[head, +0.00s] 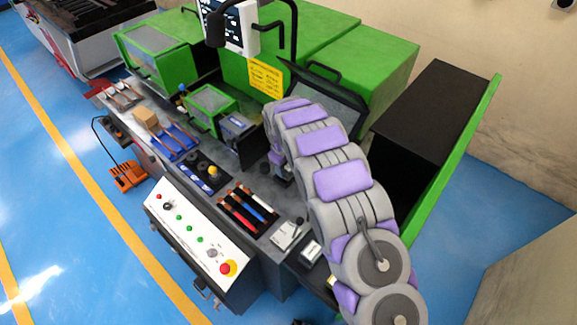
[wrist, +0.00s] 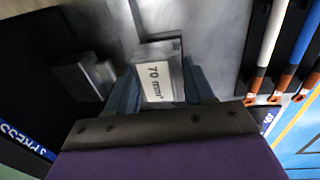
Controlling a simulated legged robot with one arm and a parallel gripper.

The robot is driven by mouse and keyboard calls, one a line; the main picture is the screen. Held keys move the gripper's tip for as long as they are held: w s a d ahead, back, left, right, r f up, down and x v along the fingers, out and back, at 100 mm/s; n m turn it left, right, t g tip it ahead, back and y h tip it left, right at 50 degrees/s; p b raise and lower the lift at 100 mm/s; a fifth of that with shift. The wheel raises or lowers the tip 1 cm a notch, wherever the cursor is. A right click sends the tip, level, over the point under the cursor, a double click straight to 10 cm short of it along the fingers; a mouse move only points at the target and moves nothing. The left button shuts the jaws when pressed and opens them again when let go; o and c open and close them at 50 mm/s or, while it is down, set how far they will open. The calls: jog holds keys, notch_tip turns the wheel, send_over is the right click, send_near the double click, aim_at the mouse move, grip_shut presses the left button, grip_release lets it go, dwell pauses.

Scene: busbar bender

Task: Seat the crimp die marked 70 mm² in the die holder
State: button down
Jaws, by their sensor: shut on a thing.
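The crimp die (wrist: 157,82) shows in the wrist view as a grey block with a white label reading 70 mm². My gripper (wrist: 160,92) is shut on it, one teal finger on each side. The die is over a grey metal surface, with a dark gap along its far and right edges. I cannot tell whether it touches that surface or sits in a recess. I cannot pick out the die holder for certain. In the head view my arm hides the die and most of my gripper.
A stepped grey block (wrist: 85,78) stands left of the die against a black area. Green housings (head: 335,45) and a hinged dark cover (head: 325,100) stand behind the bench.

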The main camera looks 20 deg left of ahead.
jog(key=shift+a+f, duration=0.1)
jog(key=shift+a, duration=0.65)
jog(key=shift+d, duration=0.25)
jog(key=shift+a, duration=0.1)
jog(key=shift+a, duration=0.5)
jog(key=shift+d+p, duration=0.3)
jog(key=shift+d, duration=0.35)
jog(key=shift+d, duration=0.25)
jog(key=shift+a+f, duration=0.1)
jog(key=shift+f, duration=0.4)
